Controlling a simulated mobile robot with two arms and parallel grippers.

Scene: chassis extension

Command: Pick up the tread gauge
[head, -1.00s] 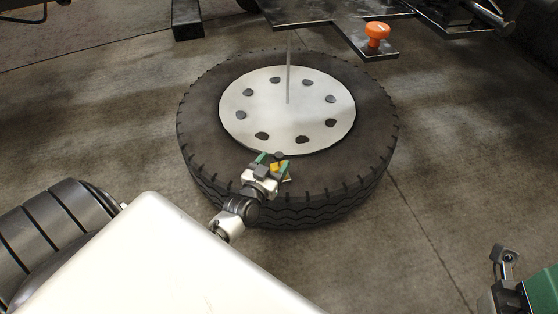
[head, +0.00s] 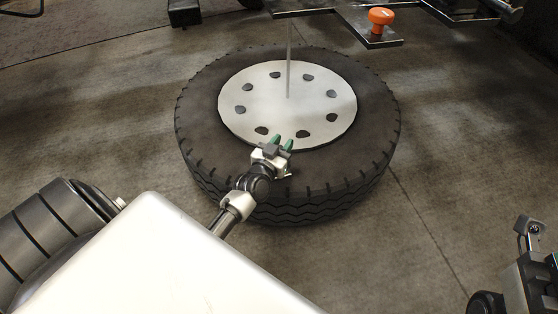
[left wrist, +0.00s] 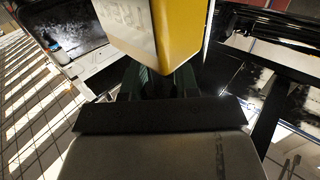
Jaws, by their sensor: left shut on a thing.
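In the left wrist view, a yellow and white block (left wrist: 180,35), which appears to be the tread gauge, sits between the dark green fingers (left wrist: 160,82). The fingers are shut on it. In the head view I cannot make out the gauge at the fingertips. Part of my right arm's end (head: 528,235) shows at the lower right edge; its fingers are not clear.
The large black tire (head: 350,170) lies flat on the concrete floor, with a white disc (head: 300,105) with several dark holes and a thin rod (head: 289,70) rising from it. Behind it, a dark metal frame (head: 345,25) carries an orange knob (head: 381,17).

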